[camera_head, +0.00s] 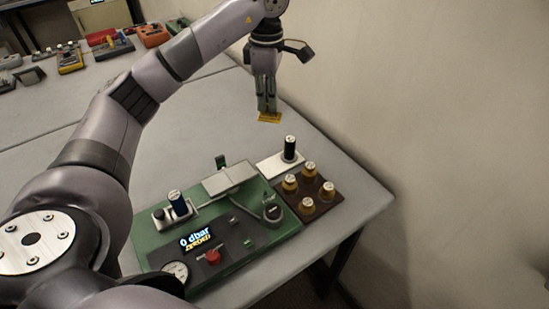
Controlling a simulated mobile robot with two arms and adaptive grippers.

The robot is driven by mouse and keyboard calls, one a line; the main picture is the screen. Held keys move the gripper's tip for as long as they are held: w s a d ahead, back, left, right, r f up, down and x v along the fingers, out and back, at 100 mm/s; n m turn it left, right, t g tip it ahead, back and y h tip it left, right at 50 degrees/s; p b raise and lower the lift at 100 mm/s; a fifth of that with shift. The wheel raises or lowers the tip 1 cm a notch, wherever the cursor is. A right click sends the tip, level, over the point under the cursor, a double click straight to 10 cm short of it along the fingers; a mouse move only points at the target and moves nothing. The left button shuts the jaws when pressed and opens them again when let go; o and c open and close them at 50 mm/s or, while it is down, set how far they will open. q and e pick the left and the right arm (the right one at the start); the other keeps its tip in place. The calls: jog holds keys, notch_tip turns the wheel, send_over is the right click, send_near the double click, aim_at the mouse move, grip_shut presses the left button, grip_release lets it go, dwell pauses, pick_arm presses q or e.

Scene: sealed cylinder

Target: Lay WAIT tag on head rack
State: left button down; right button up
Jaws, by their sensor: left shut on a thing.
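My left gripper (266,105) comes down from the upper middle. It is shut on a small yellow tag (270,117), which I take for the WAIT tag; its lettering is too small to read. The tag is in the air beyond the green bench unit. A dark brown rack (327,205), likely the head rack, stands at the unit's right side and holds several brass heads with pale tops. It is nearer to me than the tag and to its right. My right gripper is not in view.
The green unit (150,235) has a display reading "0 dbar", a red knob (213,257) and a grey lid plate (230,178). A black cylinder (290,149) stands on a white plate (268,165) behind the rack. The wall (440,120) is close on the right.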

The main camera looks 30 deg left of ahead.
pick_arm(q)
jog(key=p, duration=0.2)
send_over(269, 163)
notch_tip(269, 163, down, 14)
jog(key=shift+w+r, duration=0.1)
jog(key=shift+r, duration=0.1)
notch_tip(269, 163, down, 4)
jog(key=shift+f+p, duration=0.1)
jog(key=shift+p, duration=0.45)
jog(key=shift+f, duration=0.2)
jog(key=c, duration=1.8)
grip_release()
jog(key=shift+o, duration=0.2)
jog(key=shift+r, duration=0.1)
